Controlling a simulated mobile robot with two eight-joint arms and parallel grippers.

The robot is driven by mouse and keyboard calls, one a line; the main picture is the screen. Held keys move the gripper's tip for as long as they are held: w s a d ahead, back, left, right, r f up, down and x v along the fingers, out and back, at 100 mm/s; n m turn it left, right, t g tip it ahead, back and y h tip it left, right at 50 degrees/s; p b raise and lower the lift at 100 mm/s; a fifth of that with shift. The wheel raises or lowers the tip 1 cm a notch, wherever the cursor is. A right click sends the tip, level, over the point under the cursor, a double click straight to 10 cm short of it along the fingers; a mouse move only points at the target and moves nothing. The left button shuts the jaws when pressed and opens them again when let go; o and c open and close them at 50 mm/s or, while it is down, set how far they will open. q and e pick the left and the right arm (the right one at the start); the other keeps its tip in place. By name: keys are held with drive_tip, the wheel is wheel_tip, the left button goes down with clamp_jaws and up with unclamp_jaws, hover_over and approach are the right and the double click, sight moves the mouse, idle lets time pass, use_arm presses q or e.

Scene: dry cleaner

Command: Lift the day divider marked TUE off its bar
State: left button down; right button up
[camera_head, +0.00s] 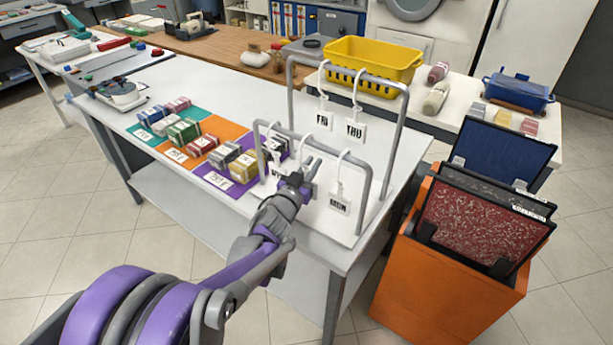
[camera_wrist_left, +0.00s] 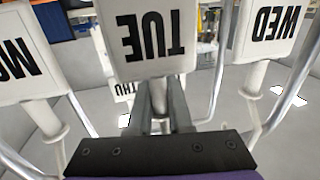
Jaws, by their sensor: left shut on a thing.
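My left gripper (camera_head: 300,182) is at the front bar rack (camera_head: 366,190). In the left wrist view, its two fingers (camera_wrist_left: 160,108) are closed around the white neck of the TUE divider (camera_wrist_left: 150,38), whose plate appears upside down. The MON divider (camera_head: 340,203) hangs to the right of the gripper in the head view. The WED divider is on the other side, and its plate (camera_wrist_left: 272,28) shows at the right of the left wrist view. Whether the TUE hook touches the bar is hard to tell. My right gripper is out of view.
A taller rear rack (camera_head: 400,120) carries the FRI divider (camera_head: 322,121) and THU divider (camera_head: 355,131). Folded bundles lie on teal, orange and purple mats (camera_head: 215,179) to the left. A yellow basket (camera_head: 372,68) stands behind. An orange bin (camera_head: 440,270) stands right of the table.

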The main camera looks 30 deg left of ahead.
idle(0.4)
use_arm(q)
drive_tip(key=shift+r, duration=0.5)
drive_tip(key=s+d+r+p, duration=0.1)
drive_tip(key=s, duration=0.8)
drive_tip(key=s+d+r+p, duration=0.1)
drive_tip(key=s, duration=0.8)
drive_tip(key=shift+r, duration=0.25)
drive_tip(key=shift+w+d, duration=0.1)
